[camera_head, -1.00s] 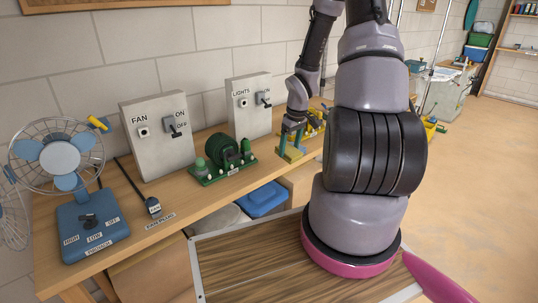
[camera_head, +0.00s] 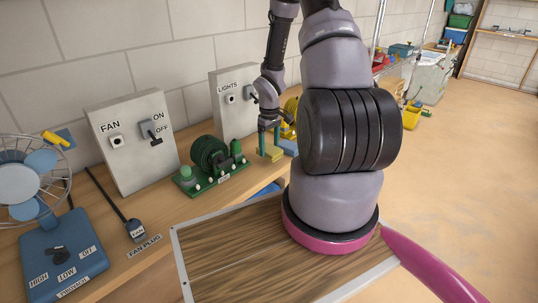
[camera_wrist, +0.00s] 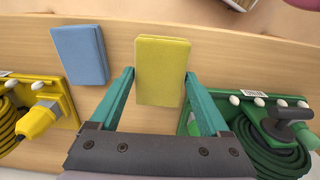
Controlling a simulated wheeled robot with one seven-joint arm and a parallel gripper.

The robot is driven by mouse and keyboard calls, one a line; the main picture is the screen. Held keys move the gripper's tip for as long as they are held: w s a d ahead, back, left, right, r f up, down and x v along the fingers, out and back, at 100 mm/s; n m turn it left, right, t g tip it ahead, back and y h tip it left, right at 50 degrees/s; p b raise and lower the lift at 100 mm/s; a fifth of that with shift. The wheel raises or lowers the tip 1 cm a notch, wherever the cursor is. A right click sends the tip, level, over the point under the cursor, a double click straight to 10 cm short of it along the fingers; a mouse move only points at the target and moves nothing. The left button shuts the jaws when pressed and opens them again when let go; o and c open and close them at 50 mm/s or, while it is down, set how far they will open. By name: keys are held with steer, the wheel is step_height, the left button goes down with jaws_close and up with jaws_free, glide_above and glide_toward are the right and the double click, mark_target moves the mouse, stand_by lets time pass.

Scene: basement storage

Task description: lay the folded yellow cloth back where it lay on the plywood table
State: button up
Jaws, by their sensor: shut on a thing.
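The folded yellow cloth (camera_wrist: 163,58) is a flat yellow rectangle between the two teal fingers of my gripper (camera_wrist: 160,78) in the wrist view. My gripper is shut on it, one finger along each side edge. In the head view the cloth (camera_head: 270,154) is small, low at the fingertips of my gripper (camera_head: 269,146), over the plywood table (camera_head: 228,192). I cannot tell whether it touches the tabletop. The pale wood of the table (camera_wrist: 120,32) also shows around it in the wrist view.
A folded blue cloth (camera_wrist: 80,55) lies left of the yellow one, a small gap apart. A yellow cable device (camera_wrist: 38,117) is at far left, a green coil device (camera_wrist: 272,140) close at right. Two switch boxes, FAN (camera_head: 133,145) and LIGHTS (camera_head: 233,105), stand behind, against the wall.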

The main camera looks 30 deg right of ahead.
mark_target(269, 149)
steer(key=shift+f, duration=1.85)
steer(key=shift+f, duration=0.1)
steer(key=o, duration=1)
